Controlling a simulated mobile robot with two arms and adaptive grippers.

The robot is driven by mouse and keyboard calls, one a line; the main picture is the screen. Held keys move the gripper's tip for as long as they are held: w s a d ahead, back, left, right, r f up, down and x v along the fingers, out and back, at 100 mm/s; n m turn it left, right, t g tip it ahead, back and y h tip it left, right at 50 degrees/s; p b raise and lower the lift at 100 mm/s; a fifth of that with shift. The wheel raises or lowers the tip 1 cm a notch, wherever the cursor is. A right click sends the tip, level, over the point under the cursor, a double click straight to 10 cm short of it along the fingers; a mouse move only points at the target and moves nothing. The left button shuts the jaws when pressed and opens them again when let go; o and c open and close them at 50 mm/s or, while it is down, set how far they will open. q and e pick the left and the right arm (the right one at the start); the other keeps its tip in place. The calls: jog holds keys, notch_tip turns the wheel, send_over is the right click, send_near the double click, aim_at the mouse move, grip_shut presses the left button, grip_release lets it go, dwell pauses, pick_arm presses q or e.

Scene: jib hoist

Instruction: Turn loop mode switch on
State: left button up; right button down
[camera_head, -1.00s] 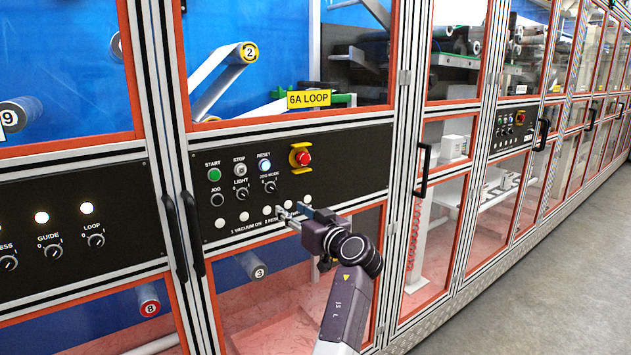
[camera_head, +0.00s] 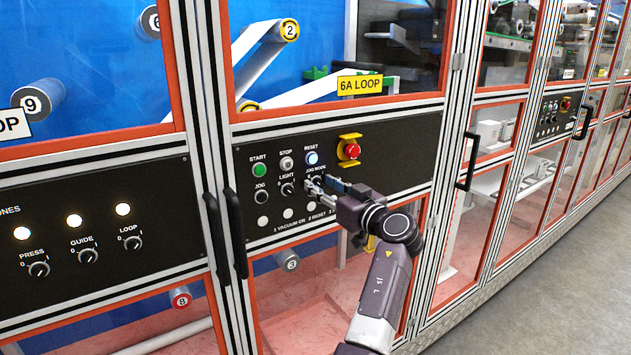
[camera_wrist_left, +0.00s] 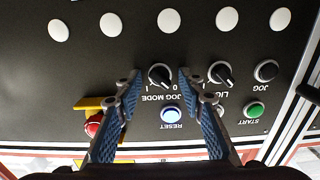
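A knob labelled LOOP (camera_head: 132,243) is on the left black panel, right of the PRESS and GUIDE knobs, with a lit white lamp above it. On the right panel, under the yellow 6A LOOP sign (camera_head: 360,85), is a JOG MODE knob (camera_head: 316,181), partly behind my left gripper. My left gripper (camera_head: 326,184) is at this knob. In the left wrist view, upside down, its blue-padded fingers (camera_wrist_left: 160,88) are open, with the JOG MODE knob (camera_wrist_left: 160,74) between the tips. I cannot tell whether they touch it. My right gripper is not in view.
Close by are the LIGHT knob (camera_head: 288,189), black JOG button (camera_head: 261,197), green START button (camera_head: 259,170), lit RESET button (camera_head: 312,158) and red emergency stop (camera_head: 351,151). Black door handles (camera_head: 236,232) stand out left of this panel. Grey floor (camera_head: 560,270) lies open at right.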

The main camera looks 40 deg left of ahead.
pick_arm(q)
jog(key=shift+d, duration=0.2)
jog(key=shift+c, duration=0.2)
jog(key=c, duration=0.5)
grip_shut()
jog(key=shift+m+b, duration=0.3)
jog(key=shift+m, duration=0.2)
jog(key=m+b, duration=0.1)
jog(key=m, duration=0.5)
jog(key=shift+m, duration=0.3)
jog(key=m, duration=0.2)
jog(key=shift+w+m+p, duration=0.1)
jog(key=shift+m+p, duration=0.25)
jog(key=shift+m, duration=0.05)
jog(key=m+p, duration=0.1)
jog(key=m, duration=0.1)
jog(key=shift+m, duration=0.4)
jog(key=m+p, duration=0.2)
jog(key=m, duration=0.1)
jog(key=shift+f, duration=0.15)
jog(key=shift+f+m+p, duration=0.2)
jog(key=shift+m+p, duration=0.3)
jog(key=shift+m, duration=0.4)
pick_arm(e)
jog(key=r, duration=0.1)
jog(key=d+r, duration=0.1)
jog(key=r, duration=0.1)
